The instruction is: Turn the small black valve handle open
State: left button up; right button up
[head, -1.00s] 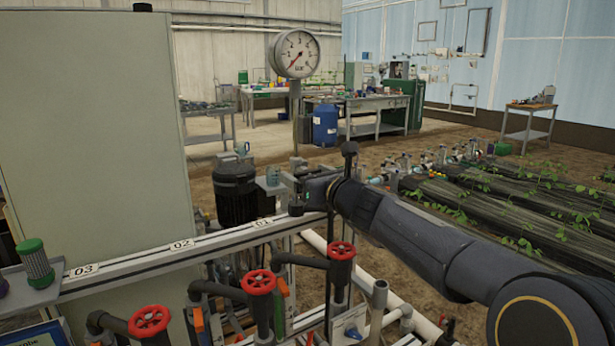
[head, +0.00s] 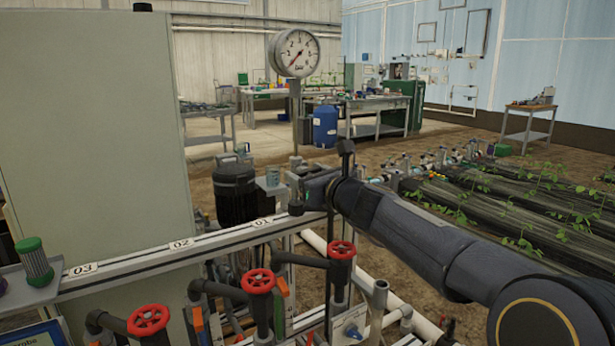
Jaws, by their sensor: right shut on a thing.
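My right gripper (head: 292,190) reaches in from the right to the foot of the gauge post, just above the rail by label 01. It is shut at the spot by a grey fitting (head: 270,182). The small black valve handle cannot be made out apart from the dark fingers and wrist, which cover that spot; the jaws appear to be shut on it. A round pressure gauge (head: 295,54) stands on the post above, its red needle pointing low and left. My left gripper is not in view.
Several red handwheels (head: 258,281) stand on pipes in front of and below the rail (head: 215,240). A black motor (head: 235,190) is left of my gripper. A tall pale cabinet (head: 95,120) fills the left. Planted beds (head: 470,210) lie behind my arm.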

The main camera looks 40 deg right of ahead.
jog(key=n+b, duration=0.2)
jog(key=n, duration=0.2)
jog(key=shift+f, duration=0.15)
jog(key=n+b, duration=0.2)
jog(key=n, duration=0.2)
jog(key=shift+n, duration=0.3)
jog(key=n+b, duration=0.1)
jog(key=n, duration=0.3)
jog(key=shift+b, duration=0.35)
jog(key=shift+n+b, duration=0.7)
jog(key=shift+n, duration=1.4)
jog(key=o, duration=1)
